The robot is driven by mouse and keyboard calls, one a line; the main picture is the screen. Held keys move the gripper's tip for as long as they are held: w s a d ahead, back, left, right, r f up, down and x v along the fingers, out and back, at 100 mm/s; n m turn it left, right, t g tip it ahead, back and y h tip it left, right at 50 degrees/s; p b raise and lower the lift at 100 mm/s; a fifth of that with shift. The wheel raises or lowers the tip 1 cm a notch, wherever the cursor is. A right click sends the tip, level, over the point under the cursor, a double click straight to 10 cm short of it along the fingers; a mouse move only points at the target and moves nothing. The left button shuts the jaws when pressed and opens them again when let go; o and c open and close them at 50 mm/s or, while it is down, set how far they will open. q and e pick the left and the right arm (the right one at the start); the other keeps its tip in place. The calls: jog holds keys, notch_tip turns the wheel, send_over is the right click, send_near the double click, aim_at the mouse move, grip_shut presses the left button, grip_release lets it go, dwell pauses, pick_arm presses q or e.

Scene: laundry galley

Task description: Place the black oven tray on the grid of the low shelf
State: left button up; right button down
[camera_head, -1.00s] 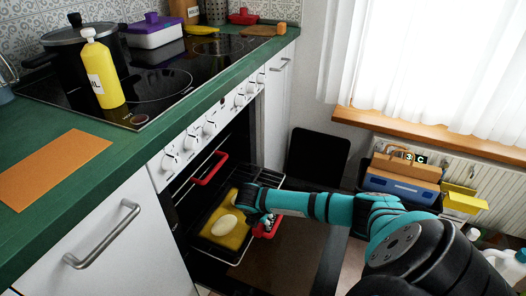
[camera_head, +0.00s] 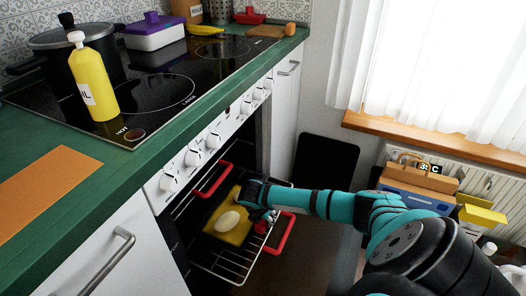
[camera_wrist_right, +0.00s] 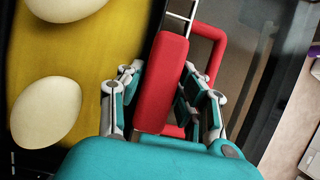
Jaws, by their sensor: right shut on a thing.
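The black oven tray (camera_head: 212,208) is inside the oven opening, over the wire grid (camera_head: 226,266). It carries a yellow slab (camera_head: 240,232) with a pale oval piece (camera_head: 228,221); two such pieces show in the right wrist view (camera_wrist_right: 45,112). My right gripper (camera_head: 262,216) is at the tray's right side. In the right wrist view its fingers (camera_wrist_right: 163,95) are shut on a red handle (camera_wrist_right: 165,60) beside the tray. Whether the tray touches the grid I cannot tell. My left gripper is out of view.
The green counter (camera_head: 130,163) and the oven's knob panel (camera_head: 195,157) overhang the opening at left. A black panel (camera_head: 325,170) leans by the wall. A blue toolbox (camera_head: 412,197) and yellow box (camera_head: 482,215) stand at right.

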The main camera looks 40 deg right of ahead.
jog(key=shift+w+d, duration=0.15)
jog(key=shift+w, duration=0.1)
dwell(0.4)
jog(key=c, duration=0.9)
grip_release()
jog(key=shift+c, duration=0.2)
jog(key=o, duration=0.4)
jog(key=shift+s+f, duration=0.1)
jog(key=o, duration=0.3)
